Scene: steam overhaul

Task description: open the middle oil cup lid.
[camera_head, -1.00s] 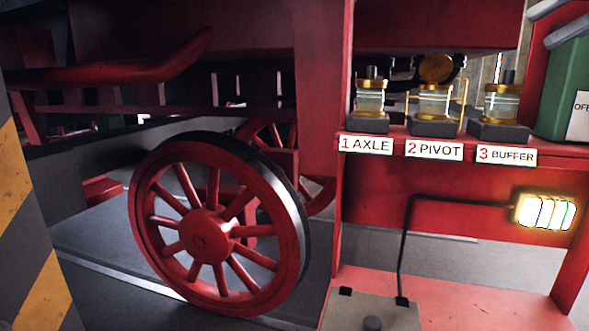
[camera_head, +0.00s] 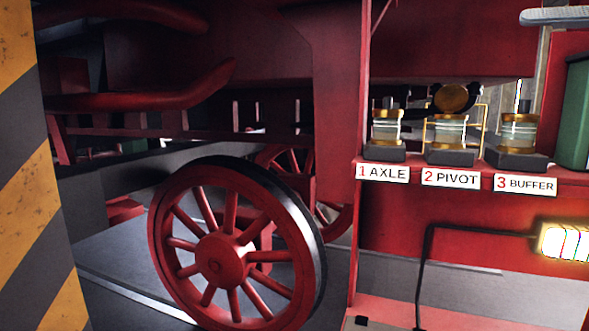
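Three glass and brass oil cups stand in a row on a red shelf (camera_head: 355,163) at the right. The middle oil cup (camera_head: 450,132) is above the label "2 PIVOT" (camera_head: 450,178). Its round brass lid (camera_head: 451,98) shows its disc face towards me at the top of the cup, with dark curved parts beside it. A thin brass frame stands around this cup. The left cup (camera_head: 387,128) is above "1 AXLE", and the right cup (camera_head: 518,132) is above "3 BUFFER".
A large red spoked wheel (camera_head: 218,258) stands at the lower centre. A yellow and black striped post (camera_head: 35,180) fills the left edge. A lit lamp (camera_head: 565,241) and a black bent pipe (camera_head: 425,262) are below the shelf. A green container (camera_head: 575,115) is at the right edge.

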